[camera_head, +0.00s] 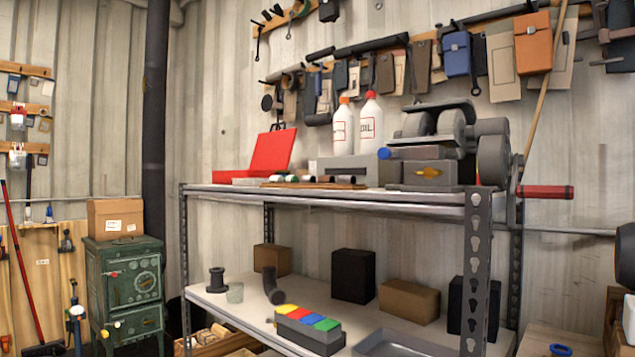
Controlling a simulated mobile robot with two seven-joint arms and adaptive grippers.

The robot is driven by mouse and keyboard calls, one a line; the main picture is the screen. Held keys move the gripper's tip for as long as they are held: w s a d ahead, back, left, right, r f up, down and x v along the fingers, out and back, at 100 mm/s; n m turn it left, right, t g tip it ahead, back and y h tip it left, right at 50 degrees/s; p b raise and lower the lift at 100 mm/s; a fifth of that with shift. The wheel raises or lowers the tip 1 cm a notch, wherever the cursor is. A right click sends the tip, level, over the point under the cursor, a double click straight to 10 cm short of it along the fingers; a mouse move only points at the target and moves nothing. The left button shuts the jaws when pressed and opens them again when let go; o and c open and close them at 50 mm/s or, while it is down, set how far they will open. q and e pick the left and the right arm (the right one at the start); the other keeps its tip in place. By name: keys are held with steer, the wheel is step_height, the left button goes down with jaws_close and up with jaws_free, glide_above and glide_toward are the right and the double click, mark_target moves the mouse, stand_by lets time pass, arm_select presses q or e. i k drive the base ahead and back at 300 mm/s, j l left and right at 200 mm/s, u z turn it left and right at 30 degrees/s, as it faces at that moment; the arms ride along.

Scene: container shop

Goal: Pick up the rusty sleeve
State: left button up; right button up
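A row of small short cylinders lies on the upper shelf (400,196) of the metal rack, near its front edge, in the head view. Neither of my grippers can be made out in this view.
An open red case (268,155) stands left of the cylinders. A grey box (349,167) and two white bottles (370,125) are behind. A grey machine (450,140) with a red handle (545,192) fills the shelf's right. A rack post (479,270) rises front right.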

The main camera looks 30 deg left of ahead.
mark_target(321, 179)
steer(key=j+z, duration=0.4)
steer(key=j, duration=1.95)
